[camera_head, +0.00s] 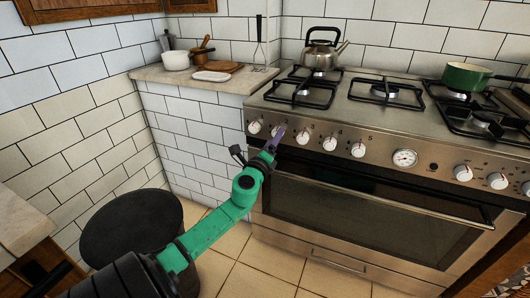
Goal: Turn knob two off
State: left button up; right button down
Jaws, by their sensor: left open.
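The stainless stove (370,215) has a row of white knobs along its front panel. The second knob from the left (274,130) is mostly hidden behind my left gripper (276,138), so its angle cannot be read. The first knob (254,127) is to its left and the third knob (302,138) to its right; both are clear of the gripper. My right gripper is not in view.
A kettle (320,53) stands on the back left burner and a green pot (466,77) on the right side. A tiled counter (200,80) with a white pot and boards adjoins the stove's left. The oven handle (385,197) sticks out below the knobs.

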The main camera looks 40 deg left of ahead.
pick_arm(q)
jog(key=b+v, duration=0.1)
jog(key=v, duration=1.2)
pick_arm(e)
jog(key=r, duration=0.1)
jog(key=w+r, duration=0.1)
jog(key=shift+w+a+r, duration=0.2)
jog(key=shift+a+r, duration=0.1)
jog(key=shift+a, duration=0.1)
pick_arm(q)
jog(key=shift+d, duration=0.1)
